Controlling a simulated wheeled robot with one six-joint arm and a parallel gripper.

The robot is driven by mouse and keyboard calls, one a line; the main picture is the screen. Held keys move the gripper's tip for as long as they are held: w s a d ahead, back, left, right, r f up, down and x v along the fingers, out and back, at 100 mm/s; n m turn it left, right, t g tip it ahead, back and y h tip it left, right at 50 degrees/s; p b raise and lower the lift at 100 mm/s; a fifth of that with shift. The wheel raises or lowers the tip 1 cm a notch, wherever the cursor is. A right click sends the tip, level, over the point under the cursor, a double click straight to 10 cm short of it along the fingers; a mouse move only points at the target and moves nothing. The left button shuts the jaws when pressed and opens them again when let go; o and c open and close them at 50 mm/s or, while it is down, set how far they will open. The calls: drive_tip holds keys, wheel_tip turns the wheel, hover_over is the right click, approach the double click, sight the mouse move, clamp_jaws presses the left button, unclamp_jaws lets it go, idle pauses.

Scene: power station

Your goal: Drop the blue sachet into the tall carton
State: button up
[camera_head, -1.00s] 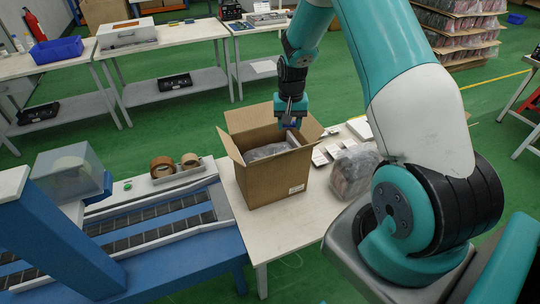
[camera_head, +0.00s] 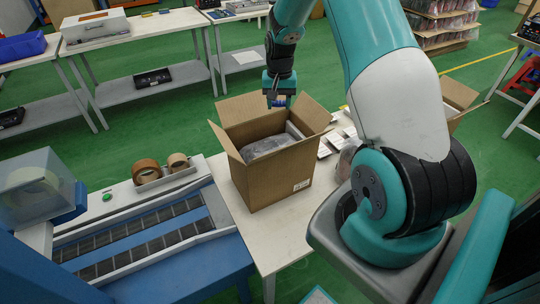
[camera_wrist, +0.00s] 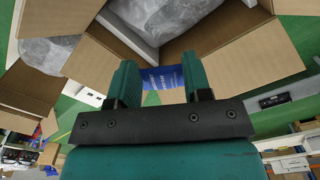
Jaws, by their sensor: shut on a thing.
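My gripper (camera_head: 279,99) is above the back part of the tall carton, shut on the blue sachet. The blue sachet (camera_wrist: 163,78) shows between the two fingers in the wrist view; in the head view it (camera_head: 277,103) is a small dark blue patch under the fingers. The tall carton (camera_head: 270,181) stands on the white table with its flaps open. It holds a grey wrapped item and a pale flat piece. The carton's flap (camera_wrist: 254,57) also shows in the wrist view, beside the sachet. The sachet's exact height above the rim is hard to tell.
A blue conveyor (camera_head: 150,240) with tape rolls (camera_head: 147,171) stands left of the carton. Small white packs (camera_head: 338,138) lie on the table to the right. Another open carton (camera_head: 456,100) is partly hidden behind my arm. Green floor lies behind.

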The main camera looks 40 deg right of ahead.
wheel_tip(320, 180, down, 12)
drive_tip(key=b, duration=0.7)
drive_tip(key=shift+w+r, duration=0.25)
drive_tip(key=shift+w, duration=0.15)
drive_tip(key=o, duration=1)
drive_tip(key=shift+c, duration=0.2)
wheel_tip(320, 180, up, 18)
drive_tip(key=shift+f+b, duration=0.25)
drive_tip(key=shift+b, duration=0.5)
